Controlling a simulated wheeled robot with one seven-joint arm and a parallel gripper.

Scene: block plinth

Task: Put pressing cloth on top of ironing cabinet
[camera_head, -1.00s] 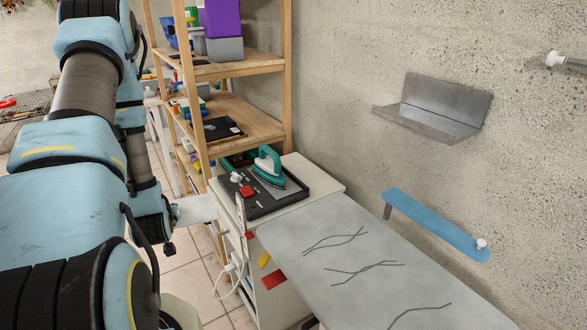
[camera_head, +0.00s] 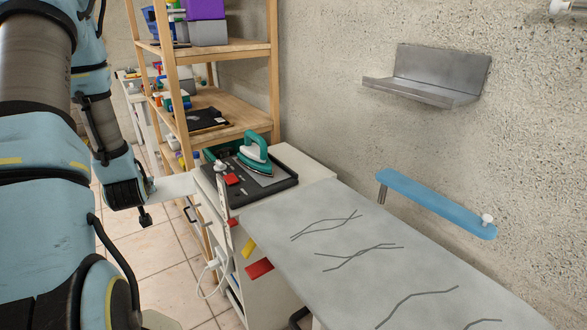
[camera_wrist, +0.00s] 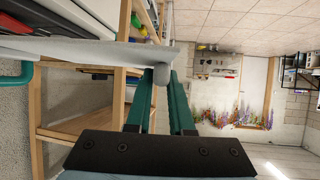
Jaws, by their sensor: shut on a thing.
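A pale flat sheet, which I take to be the pressing cloth (camera_head: 176,186), sticks out stiffly from my gripper (camera_head: 151,189) toward the cabinet. In the wrist view the sheet (camera_wrist: 85,52) is seen nearly edge-on. A grey round knob sits at its edge between the teal fingertips of my gripper (camera_wrist: 162,82), which is shut on it. The white ironing cabinet (camera_head: 318,174) stands right of my gripper. Its top bears a dark tray (camera_head: 284,187) with a teal iron (camera_head: 255,158) and a small red block (camera_head: 231,180). The sheet is beside the cabinet's left edge, near top height; contact is unclear.
A grey ironing board (camera_head: 350,270) extends from the cabinet to the front right. A loaded wooden shelf (camera_head: 245,116) stands behind it. A metal wall ledge (camera_head: 425,90) and a blue board (camera_head: 430,202) are on the right wall. Tiled floor (camera_head: 160,255) is open at left.

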